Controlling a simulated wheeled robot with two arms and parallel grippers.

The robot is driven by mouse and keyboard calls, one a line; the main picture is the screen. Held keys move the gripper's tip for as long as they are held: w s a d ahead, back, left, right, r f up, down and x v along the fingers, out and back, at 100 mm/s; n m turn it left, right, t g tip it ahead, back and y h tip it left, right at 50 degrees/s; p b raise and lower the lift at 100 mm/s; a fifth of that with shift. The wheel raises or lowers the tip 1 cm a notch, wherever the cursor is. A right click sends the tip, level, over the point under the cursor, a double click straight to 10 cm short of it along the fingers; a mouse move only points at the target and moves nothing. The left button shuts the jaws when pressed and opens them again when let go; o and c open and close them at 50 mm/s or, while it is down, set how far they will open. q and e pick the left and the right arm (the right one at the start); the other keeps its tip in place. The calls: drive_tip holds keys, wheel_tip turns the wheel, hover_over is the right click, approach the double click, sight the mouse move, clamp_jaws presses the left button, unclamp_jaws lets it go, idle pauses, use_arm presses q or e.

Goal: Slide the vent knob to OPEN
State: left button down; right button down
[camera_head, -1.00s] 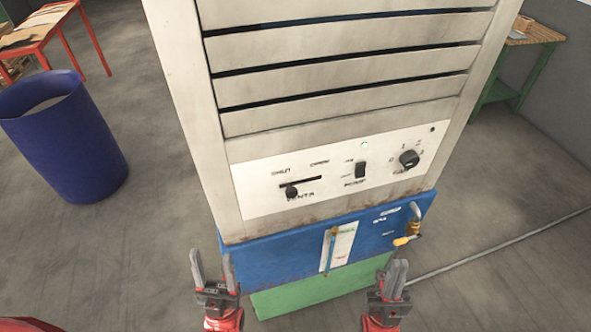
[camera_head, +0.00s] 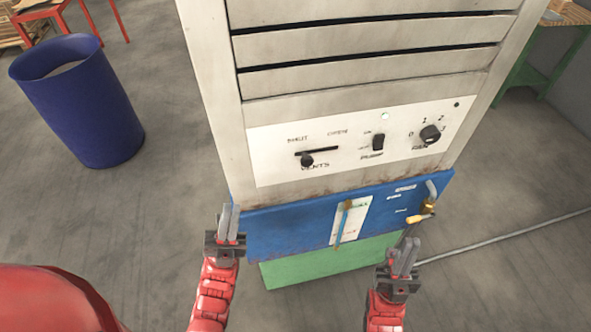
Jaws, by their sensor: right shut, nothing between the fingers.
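The vent knob (camera_head: 307,161) is a small black knob at the slot marked VENTS (camera_head: 325,150) on the white control panel (camera_head: 270,149). It sits toward the left end of the slot, nearer the SHUT lettering than the OPEN lettering. My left gripper (camera_head: 229,217) is below and left of the knob, beside the blue section's upper left corner, with its fingers close together and nothing seen between them. My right gripper (camera_head: 406,255) is shut and empty, low on the right, in front of the cabinet's lower part. Neither gripper touches the knob.
The panel also carries a black pump switch (camera_head: 378,142) and a fan dial (camera_head: 430,134). A valve with a yellow handle (camera_head: 420,217) sticks out at the blue section's right. A blue bin (camera_head: 85,115) stands at the left. A pipe (camera_head: 500,244) runs along the floor at right.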

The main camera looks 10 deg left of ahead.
sight(288, 170)
use_arm(q)
drive_tip(key=w+a+f+m+g+y+b, duration=0.3)
drive_tip(key=w+f+m+y+b, duration=0.5)
drive_tip(key=m, duration=1.1)
drive_tip(key=w+a+f+y, duration=0.1)
drive_tip(key=y, duration=0.3)
drive_tip(key=shift+w+a+m+g+y, duration=0.3)
drive_tip(key=shift+w+g, duration=0.1)
drive_tip(key=p+x, duration=0.4)
drive_tip(key=x, duration=0.9)
drive_tip(key=shift+s, duration=0.1)
drive_tip(key=shift+w+d, duration=0.3)
drive_tip(key=shift+d, duration=0.15)
